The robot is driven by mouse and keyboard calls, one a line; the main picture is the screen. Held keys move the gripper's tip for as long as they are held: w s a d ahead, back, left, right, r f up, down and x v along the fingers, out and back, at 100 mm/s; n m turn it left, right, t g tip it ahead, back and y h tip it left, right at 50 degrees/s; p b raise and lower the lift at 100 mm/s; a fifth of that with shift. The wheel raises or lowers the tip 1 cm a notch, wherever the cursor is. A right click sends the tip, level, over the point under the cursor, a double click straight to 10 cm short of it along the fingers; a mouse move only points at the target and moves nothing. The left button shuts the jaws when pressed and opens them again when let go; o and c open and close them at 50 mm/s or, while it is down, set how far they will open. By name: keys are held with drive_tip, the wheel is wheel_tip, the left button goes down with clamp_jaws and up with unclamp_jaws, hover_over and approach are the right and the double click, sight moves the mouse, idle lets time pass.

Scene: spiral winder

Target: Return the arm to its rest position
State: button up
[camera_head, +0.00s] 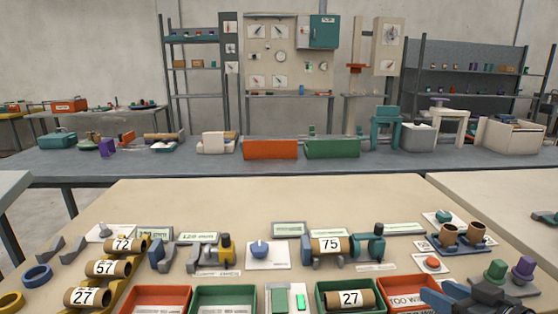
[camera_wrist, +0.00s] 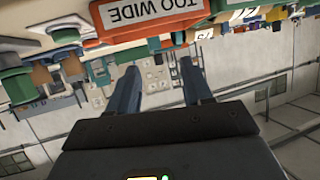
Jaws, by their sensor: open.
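My gripper (camera_wrist: 160,78) is open and empty, with its two dark blue fingers apart in the wrist view. In the head view, part of my arm's end shows at the lower right, in front of the red "TOO WIDE" bin (camera_head: 382,284) and hiding part of it. The wrist view is upside down and shows this bin (camera_wrist: 150,17) beyond the fingertips. The winder (camera_head: 370,243) at the table's middle right carries a brown tube labelled 75 (camera_head: 328,246). A tube labelled 27 (camera_head: 350,298) lies in a green bin (camera_head: 322,289).
Labelled tubes 72, 57 and 27 lie on a sloped yellow rack (camera_head: 118,285) at left. Red (camera_head: 157,293) and green (camera_head: 224,294) bins stand at the front. Brown cups (camera_head: 477,232) and green and purple pegs (camera_head: 522,268) stand at right, near my arm. The table's back strip (camera_head: 270,195) is clear.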

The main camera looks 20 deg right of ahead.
drive_tip(key=s+a+f+m+h, duration=0.1)
drive_tip(key=s+a+f, duration=0.3)
drive_tip(key=s+a, duration=0.3)
drive_tip(key=s+a+f+m+h, duration=0.1)
drive_tip(key=s+a+f+m, duration=0.1)
drive_tip(key=s+a+f, duration=0.45)
drive_tip(key=s+a+r+n+y, duration=0.1)
drive_tip(key=s+a+r+n, duration=0.1)
drive_tip(key=s+r, duration=0.3)
drive_tip(key=s+a+r+n+t+y, duration=0.1)
drive_tip(key=s+a+r, duration=0.4)
drive_tip(key=s, duration=0.5)
drive_tip(key=shift+s+a+r+n, duration=0.2)
drive_tip(key=shift+s+r+n, duration=0.15)
drive_tip(key=shift+n, duration=0.15)
